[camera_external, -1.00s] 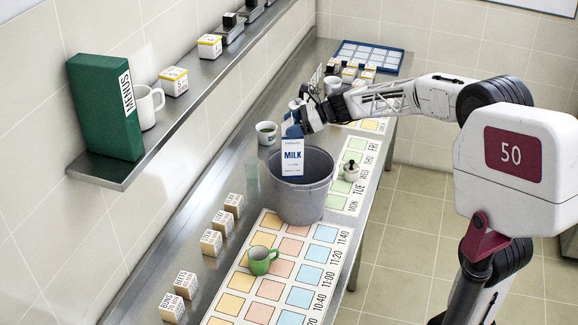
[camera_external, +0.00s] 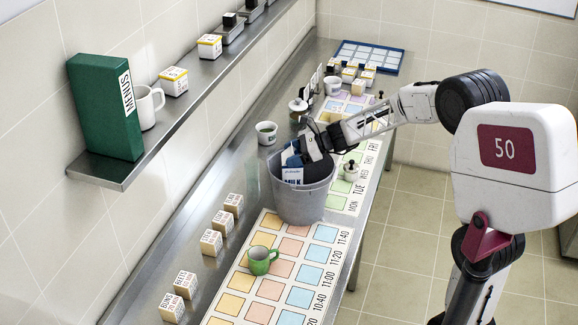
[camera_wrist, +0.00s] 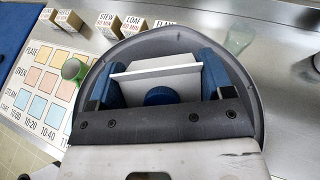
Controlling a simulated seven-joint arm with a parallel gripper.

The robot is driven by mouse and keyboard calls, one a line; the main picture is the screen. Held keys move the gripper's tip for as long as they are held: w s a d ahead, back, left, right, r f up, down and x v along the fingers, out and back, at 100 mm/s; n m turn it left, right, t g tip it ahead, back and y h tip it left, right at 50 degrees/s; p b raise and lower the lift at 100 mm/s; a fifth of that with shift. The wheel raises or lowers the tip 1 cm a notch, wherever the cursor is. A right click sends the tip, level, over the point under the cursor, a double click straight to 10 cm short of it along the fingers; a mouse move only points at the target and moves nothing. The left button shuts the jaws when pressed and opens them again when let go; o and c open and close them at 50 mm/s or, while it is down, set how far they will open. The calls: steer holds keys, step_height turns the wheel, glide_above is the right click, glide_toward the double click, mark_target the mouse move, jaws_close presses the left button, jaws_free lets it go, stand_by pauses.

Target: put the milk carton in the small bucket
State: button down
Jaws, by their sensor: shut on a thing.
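The milk carton (camera_external: 292,173), white with a blue top and label, is upright inside the grey bucket (camera_external: 303,206), its lower part hidden behind the bucket's front wall. My gripper (camera_external: 293,155) reaches down into the bucket mouth and is shut on the carton. In the wrist view, the blue fingers stand on both sides of the white carton (camera_wrist: 155,77), with its blue cap (camera_wrist: 162,95) near my palm and the bucket rim (camera_wrist: 183,38) around them. Whether the carton touches the bucket floor is hidden.
A green mug (camera_external: 261,260) stands on the coloured chart in front of the bucket. A white cup (camera_external: 266,133) is behind it, a lidded jar (camera_external: 298,107) further back, and a small black-knobbed pot (camera_external: 350,170) to the right. Labelled blocks (camera_external: 211,242) line the left side.

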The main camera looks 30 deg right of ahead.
steer(key=shift+f, duration=2.25)
jaws_free()
steer(key=shift+f, duration=0.15)
steer(key=v, duration=0.3)
steer(key=shift+s+r, duration=0.1)
steer(key=shift+r, duration=3.9)
